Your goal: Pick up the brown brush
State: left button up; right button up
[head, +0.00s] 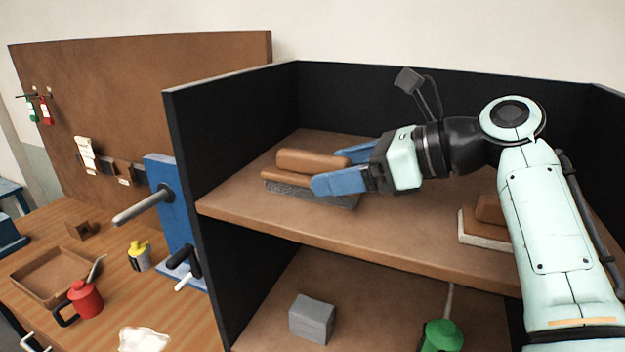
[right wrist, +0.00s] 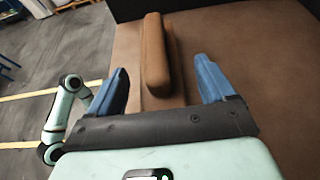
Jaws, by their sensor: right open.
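The brown brush (head: 312,160) lies on the upper shelf, brown handle block up and dark grey bristles down. My right gripper (head: 328,172) reaches it from the right with its blue fingers open. A second brown brush (head: 488,212) with pale bristles lies farther right on the same shelf, partly hidden by my right arm. My left gripper is not in view.
The upper shelf (head: 400,235) has dark side and back walls; its left wall (head: 185,130) is close to the brush. Below are a grey block (head: 312,320) and a green object (head: 441,336). A workbench at left holds a tray (head: 45,290) and red can (head: 86,298).

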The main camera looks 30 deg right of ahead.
jog(key=shift+x, duration=1)
jog(key=shift+w+a+f, duration=0.15)
jog(key=shift+w+a, duration=0.05)
jog(key=shift+w, duration=0.05)
jog(key=shift+s, duration=0.1)
jog(key=c, duration=1.2)
jog(key=shift+o, duration=0.2)
